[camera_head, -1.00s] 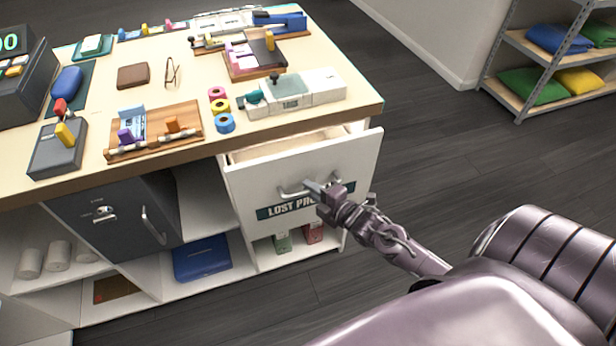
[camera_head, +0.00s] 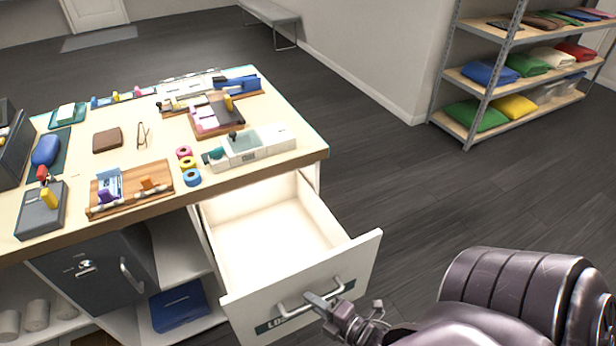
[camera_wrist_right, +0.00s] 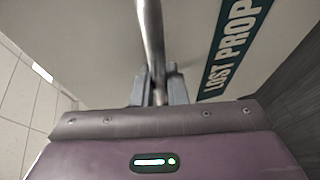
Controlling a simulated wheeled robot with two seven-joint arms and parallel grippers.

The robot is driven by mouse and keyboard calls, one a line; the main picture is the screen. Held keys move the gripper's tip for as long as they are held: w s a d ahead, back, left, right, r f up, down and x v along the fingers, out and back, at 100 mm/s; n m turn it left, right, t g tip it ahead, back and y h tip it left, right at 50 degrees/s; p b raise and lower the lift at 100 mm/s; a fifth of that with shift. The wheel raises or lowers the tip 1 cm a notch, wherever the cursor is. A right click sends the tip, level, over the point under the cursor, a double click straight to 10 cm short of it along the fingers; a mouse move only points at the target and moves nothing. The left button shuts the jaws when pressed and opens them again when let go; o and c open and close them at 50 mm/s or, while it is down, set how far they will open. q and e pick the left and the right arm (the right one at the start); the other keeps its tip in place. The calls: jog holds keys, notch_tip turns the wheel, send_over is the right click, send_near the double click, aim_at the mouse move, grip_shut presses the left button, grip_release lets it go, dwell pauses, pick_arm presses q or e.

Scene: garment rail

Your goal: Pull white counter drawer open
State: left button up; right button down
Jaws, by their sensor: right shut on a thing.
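The white counter drawer (camera_head: 308,292) is pulled well out from under the counter top, and its pale inside looks empty. Its metal bar handle (camera_head: 296,305) is on the front panel, above a dark label that is partly hidden. My left gripper is not in view.
The wooden counter top (camera_head: 235,172) carries trays, tape rolls (camera_head: 188,166) and a white device (camera_head: 250,145). A dark grey locked cabinet door (camera_head: 95,275) is left of the drawer. A shelf rack (camera_head: 470,80) stands at the back right.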

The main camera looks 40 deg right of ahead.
jog(key=shift+s, duration=0.15)
jog(key=c, duration=1.7)
grip_release()
jog(key=shift+c, duration=0.2)
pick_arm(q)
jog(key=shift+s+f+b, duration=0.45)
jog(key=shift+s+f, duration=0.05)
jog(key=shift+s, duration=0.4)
pick_arm(e)
jog(key=v, duration=0.7)
jog(key=shift+s, duration=0.4)
jog(key=shift+d, duration=0.15)
